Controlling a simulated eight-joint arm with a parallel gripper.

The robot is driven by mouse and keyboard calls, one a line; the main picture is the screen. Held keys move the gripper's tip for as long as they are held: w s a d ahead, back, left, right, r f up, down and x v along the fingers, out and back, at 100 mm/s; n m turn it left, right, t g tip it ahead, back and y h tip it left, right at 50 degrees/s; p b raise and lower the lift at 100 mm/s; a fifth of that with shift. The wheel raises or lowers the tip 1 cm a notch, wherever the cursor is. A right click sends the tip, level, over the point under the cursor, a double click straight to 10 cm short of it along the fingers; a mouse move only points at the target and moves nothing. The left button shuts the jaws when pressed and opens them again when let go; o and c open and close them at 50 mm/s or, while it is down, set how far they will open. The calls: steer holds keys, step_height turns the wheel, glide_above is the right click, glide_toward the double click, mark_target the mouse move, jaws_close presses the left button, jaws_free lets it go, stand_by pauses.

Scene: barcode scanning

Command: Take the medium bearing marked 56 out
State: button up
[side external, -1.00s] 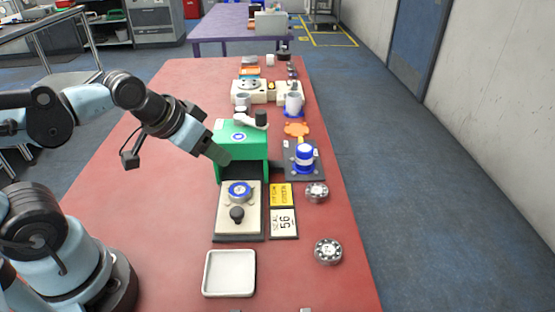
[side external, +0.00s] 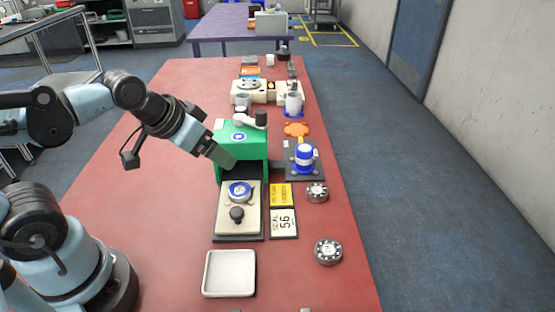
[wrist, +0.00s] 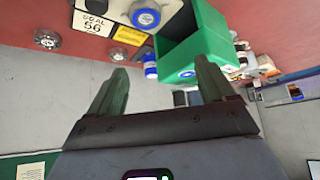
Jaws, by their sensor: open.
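A round part with a blue, ring-like top (side external: 240,191) sits on a beige plate (side external: 223,220) with a black knob, in front of the green housing (side external: 238,138). It also shows at the top of the wrist view (wrist: 145,15). Two loose metal bearings, a nearer one (side external: 328,251) and a farther one (side external: 317,192), lie on the red table to the right. I cannot read a number on any bearing. A white card reading 56 (side external: 283,224) lies right of the plate. My gripper (side external: 227,160) is open and empty, above the plate by the housing's front; both fingers show in the wrist view (wrist: 160,65).
A white tray (side external: 229,292) lies in front of the plate. A yellow card (side external: 281,195) lies behind the 56 card. A blue-and-white round stack (side external: 304,157) stands on a dark base to the right. More devices line the back. The table's left side is clear.

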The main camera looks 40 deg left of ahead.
mark_target(241, 189)
steer(key=shift+a, duration=0.1)
steer(key=shift+w+d+f+m+g+h, duration=0.25)
steer(key=shift+w+f+m+g+h, duration=0.35)
steer(key=shift+f+m, duration=0.95)
steer(key=shift+w+d+f+m+g+h, duration=0.25)
steer(key=shift+w+f+m+g, duration=0.45)
steer(key=shift+f, duration=1.5)
steer(key=shift+w+d+f+m+g+h, duration=0.35)
steer(key=shift+w+f+m, duration=0.7)
steer(key=shift+f, duration=0.85)
steer(key=shift+s+a, duration=0.1)
steer(key=shift+s, duration=0.1)
steer(key=c, duration=1.3)
steer(key=shift+c, duration=0.2)
steer(key=shift+r, duration=0.2)
